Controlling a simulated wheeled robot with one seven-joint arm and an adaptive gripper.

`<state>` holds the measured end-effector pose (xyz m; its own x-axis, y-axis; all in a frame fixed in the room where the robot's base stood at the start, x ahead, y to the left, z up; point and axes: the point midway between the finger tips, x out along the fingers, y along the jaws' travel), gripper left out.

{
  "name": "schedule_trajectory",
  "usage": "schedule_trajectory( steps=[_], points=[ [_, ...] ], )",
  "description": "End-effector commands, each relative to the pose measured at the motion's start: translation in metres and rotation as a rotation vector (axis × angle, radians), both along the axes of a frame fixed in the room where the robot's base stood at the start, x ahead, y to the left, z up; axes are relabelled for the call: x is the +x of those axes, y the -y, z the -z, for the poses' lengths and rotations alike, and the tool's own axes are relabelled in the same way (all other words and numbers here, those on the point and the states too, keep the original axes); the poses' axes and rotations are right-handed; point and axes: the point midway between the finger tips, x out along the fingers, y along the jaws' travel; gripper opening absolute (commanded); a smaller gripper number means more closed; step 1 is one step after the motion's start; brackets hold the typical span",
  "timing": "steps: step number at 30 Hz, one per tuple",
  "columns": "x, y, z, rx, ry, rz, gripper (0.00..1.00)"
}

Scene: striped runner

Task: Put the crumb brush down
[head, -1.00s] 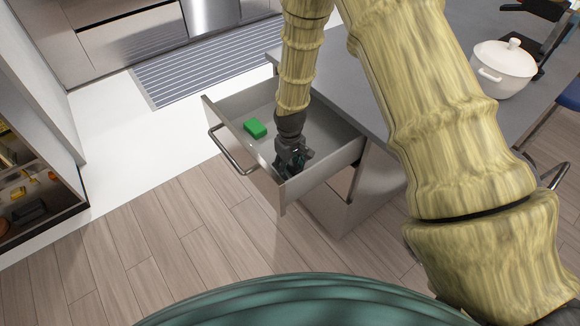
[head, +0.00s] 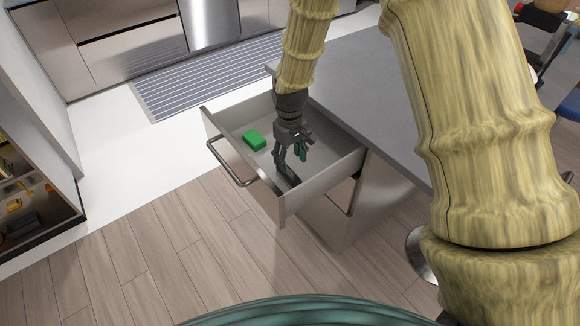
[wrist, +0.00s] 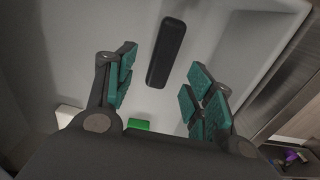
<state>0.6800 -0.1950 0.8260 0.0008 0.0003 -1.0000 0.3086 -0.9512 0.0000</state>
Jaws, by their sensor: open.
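The crumb brush (wrist: 166,52) is a dark, elongated block lying on the floor of the open drawer (head: 245,181). In the head view the brush (head: 289,174) shows only in part, below my gripper (head: 292,156). In the wrist view my gripper (wrist: 160,95) is open, with its teal-padded fingers spread wide and nothing between them. The brush lies beyond the fingertips, apart from them.
A green block (head: 254,140) lies in the same drawer, to the left of my gripper. The grey countertop (head: 350,85) is behind and to the right of the drawer. A striped runner (head: 210,75) lies on the floor beyond.

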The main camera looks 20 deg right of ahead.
Motion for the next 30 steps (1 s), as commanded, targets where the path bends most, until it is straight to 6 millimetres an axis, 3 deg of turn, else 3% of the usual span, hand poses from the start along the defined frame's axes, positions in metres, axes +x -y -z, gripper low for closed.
schedule_trajectory(
  steps=[7, 25, 30],
  points=[
    [0.000, 0.000, -0.018, 0.000, 0.000, 0.000, 0.53],
    [0.000, 0.000, -0.022, 0.000, -0.001, 0.000, 0.53],
    [0.000, 0.000, -0.041, 0.000, 0.000, 0.000, 0.53]
  ],
)
